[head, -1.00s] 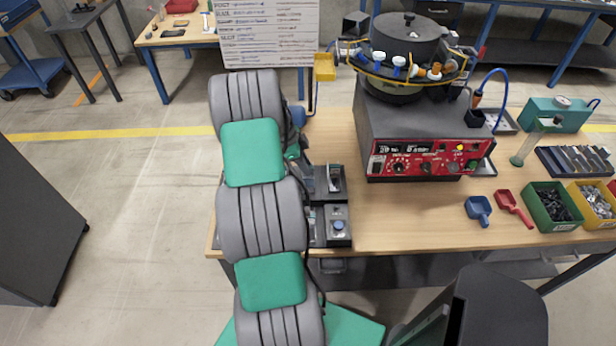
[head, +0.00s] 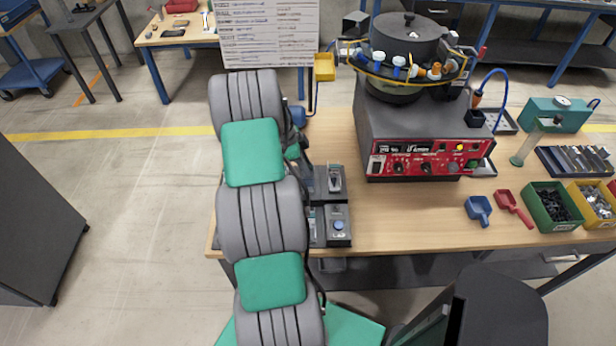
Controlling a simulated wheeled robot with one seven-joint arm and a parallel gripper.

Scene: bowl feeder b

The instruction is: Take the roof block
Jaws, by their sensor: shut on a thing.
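I cannot make out a roof block in the head view. My own arm, in grey and green segments, runs up the left of the workbench (head: 400,225) and covers part of its left end. My gripper is hidden behind the arm, so neither its fingers nor anything between them shows. Dark boxes with controls (head: 338,225) stand on the bench just right of the arm, partly covered by it.
A bowl feeder (head: 405,45) sits on a grey base with a red control panel (head: 425,158). Right of it lie a blue scoop (head: 478,210), a red scoop (head: 514,207), a green bin (head: 551,208) and a yellow bin (head: 592,205). The bench front centre is clear.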

